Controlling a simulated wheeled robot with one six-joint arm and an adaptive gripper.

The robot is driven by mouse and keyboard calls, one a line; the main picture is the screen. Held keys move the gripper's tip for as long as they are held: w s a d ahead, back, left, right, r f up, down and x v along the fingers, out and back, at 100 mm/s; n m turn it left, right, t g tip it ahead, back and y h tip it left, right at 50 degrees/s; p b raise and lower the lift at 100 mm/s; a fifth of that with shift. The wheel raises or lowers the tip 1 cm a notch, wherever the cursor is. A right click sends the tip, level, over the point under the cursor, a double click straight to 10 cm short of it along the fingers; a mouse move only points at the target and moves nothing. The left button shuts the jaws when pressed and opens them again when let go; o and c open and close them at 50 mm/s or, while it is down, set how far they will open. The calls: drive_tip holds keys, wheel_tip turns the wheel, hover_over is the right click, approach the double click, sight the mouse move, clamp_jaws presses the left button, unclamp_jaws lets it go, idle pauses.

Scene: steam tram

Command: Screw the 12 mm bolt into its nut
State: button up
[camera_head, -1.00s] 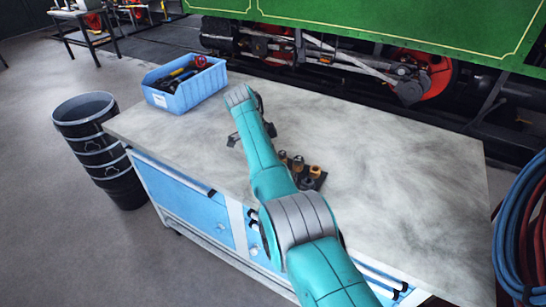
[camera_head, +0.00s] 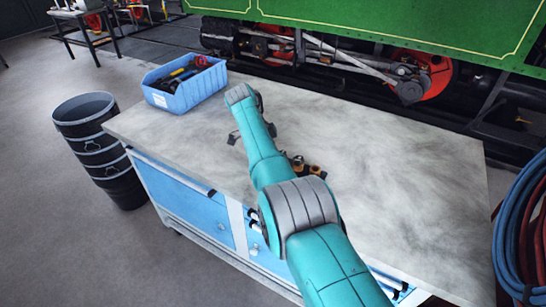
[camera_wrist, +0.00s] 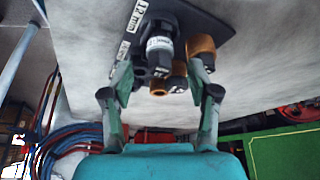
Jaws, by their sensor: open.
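A dark board (camera_wrist: 190,17) with a "12 mm" label (camera_wrist: 136,16) shows in the wrist view, which looks upside down. A silvery bolt-like piece (camera_wrist: 159,48) with white print is on it by that label. Brass-coloured pieces (camera_wrist: 201,46) are beside it; I cannot tell which is the 12 mm nut. My gripper (camera_wrist: 164,88) is open, its two fingers apart on either side of the silvery piece and a smaller brass piece (camera_wrist: 158,88). I cannot tell whether they touch. In the head view my arm hides most of the board and pieces (camera_head: 315,169).
A blue bin (camera_head: 187,90) of tools stands at the back left of the grey worktop (camera_head: 400,180). The worktop's right side is clear. Black buckets (camera_head: 100,150) stand on the floor left. Hoses (camera_head: 525,230) hang at the right. The green tram (camera_head: 400,25) is behind.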

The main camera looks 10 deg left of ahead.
drive_tip(key=shift+r, duration=0.15)
drive_tip(key=shift+r, duration=2.4)
